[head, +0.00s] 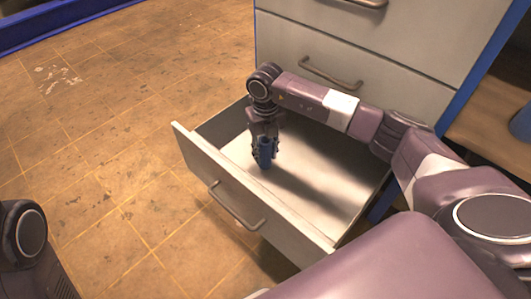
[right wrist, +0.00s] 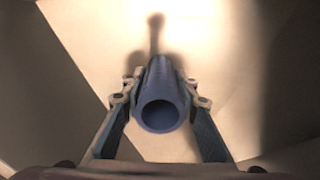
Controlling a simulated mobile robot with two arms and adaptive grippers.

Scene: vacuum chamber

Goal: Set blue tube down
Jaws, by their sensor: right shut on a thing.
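The blue tube (head: 265,152) is upright in my right gripper (head: 265,145), inside the open bottom drawer (head: 318,176) in the head view. My right gripper is shut on the tube, with a finger on each side. In the right wrist view the blue tube (right wrist: 160,105) shows its round open end toward the camera, between the fingertips of my right gripper (right wrist: 160,92). The tube's lower end is close to the drawer floor; I cannot tell if it touches. My left arm shows at the lower left edge, but its gripper is out of view.
The drawer front (head: 235,190) with its handle and the drawer's side walls surround the gripper. The cabinet (head: 370,45) with closed upper drawers stands behind. The drawer floor around the tube is bare. Open tiled floor (head: 110,140) lies to the left.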

